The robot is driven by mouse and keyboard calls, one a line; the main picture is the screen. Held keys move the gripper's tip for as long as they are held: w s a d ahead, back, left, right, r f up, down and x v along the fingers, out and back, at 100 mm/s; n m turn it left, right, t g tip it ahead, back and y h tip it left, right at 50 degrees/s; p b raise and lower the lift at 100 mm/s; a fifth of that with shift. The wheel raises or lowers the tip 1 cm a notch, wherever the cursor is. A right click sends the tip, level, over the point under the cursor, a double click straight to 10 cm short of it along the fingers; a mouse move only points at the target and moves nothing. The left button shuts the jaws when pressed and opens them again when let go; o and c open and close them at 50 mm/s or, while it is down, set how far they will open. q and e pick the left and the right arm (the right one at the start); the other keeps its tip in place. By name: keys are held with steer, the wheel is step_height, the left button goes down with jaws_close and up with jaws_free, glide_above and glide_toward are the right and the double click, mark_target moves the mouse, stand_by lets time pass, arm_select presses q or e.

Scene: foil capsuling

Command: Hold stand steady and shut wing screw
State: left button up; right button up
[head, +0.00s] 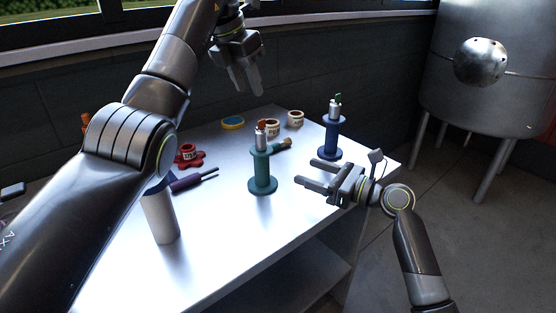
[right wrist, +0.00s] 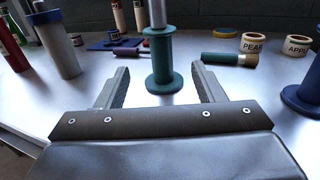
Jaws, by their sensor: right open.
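A teal spool-shaped stand (head: 262,172) is upright near the table's middle, with a metal fitting and a small orange-red piece (head: 262,124) on top. A blue stand (head: 331,138) is upright near the right edge, with a small green piece (head: 338,98) on top. I cannot tell whether either piece is a wing screw. My right gripper (head: 305,171) is open and empty, just right of the teal stand. In the right wrist view, the teal stand (right wrist: 162,65) shows between and beyond the fingertips; its top is cut off. My left gripper (head: 248,90) hangs above the table's back, touching nothing; its opening is unclear.
Labelled rolls (head: 295,118), a yellow-and-blue ring (head: 232,123) and a wooden-ended tool (head: 282,144) lie behind the teal stand. A red part (head: 188,156) and a purple-handled tool (head: 190,181) lie left. A pale cylinder (head: 160,218) stands front left. The front middle is clear.

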mark_target(268, 157)
steer(key=x, duration=1.4)
steer(key=shift+w+a, duration=0.25)
steer(key=shift+w, duration=0.05)
steer(key=shift+c, duration=0.2)
steer(key=c, duration=1.2)
steer(key=shift+o, duration=0.2)
